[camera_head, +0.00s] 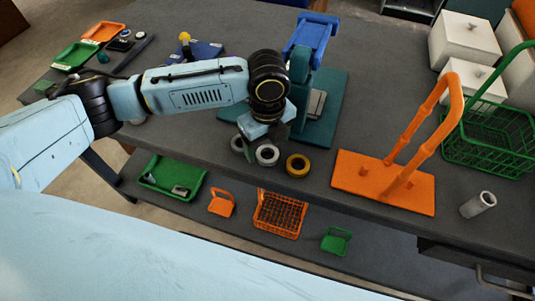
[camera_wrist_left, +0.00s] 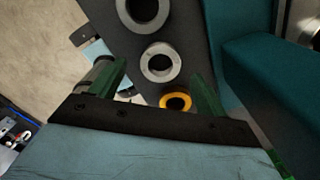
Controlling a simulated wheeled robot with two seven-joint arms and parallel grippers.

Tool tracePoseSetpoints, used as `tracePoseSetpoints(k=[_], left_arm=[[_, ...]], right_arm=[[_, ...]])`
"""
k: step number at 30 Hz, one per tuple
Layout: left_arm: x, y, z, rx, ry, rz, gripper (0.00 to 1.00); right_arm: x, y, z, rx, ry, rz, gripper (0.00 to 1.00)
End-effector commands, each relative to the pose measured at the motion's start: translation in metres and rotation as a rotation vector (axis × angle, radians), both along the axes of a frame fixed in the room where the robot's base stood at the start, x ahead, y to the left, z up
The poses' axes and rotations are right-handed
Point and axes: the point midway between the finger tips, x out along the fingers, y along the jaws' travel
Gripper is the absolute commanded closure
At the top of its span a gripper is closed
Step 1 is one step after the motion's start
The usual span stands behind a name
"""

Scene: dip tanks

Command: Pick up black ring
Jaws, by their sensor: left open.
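The darkest of three rings, a dark grey one that may be the black ring (camera_head: 236,152), lies flat on the dark table near its front edge, left of the others in the head view. It also shows at the top of the left wrist view (camera_wrist_left: 143,29), cut by the frame edge. A lighter grey ring (camera_head: 267,161) lies beside it, then a yellow ring (camera_head: 298,172). My left gripper (camera_head: 264,135) is open and empty just above the grey ring. In the left wrist view its green fingers (camera_wrist_left: 158,84) frame the light grey and yellow rings. My right gripper is not in view.
A teal fixture (camera_head: 325,120) with a blue top stands just behind the rings. A lower shelf holds a green tray (camera_head: 172,172) and an orange basket (camera_head: 280,214).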

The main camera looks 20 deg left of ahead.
Motion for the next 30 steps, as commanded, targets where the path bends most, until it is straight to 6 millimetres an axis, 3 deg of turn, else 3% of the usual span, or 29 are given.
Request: tracePoseSetpoints(k=[4, 12, 24, 30], left_arm=[[0.0, 0.0, -0.023, 0.001, 0.002, -0.001, 0.25], [0.0, 0.0, -0.026, 0.0, -0.001, -0.002, 0.26], [0.0, 0.0, -0.026, 0.0, -0.001, -0.002, 0.78], [0.0, 0.0, -0.025, 0.0, -0.002, -0.002, 0.79]], right_arm=[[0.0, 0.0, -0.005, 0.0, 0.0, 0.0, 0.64], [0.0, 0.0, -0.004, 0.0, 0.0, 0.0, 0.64], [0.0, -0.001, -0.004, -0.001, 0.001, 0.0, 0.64], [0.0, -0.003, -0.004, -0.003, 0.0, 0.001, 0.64]])
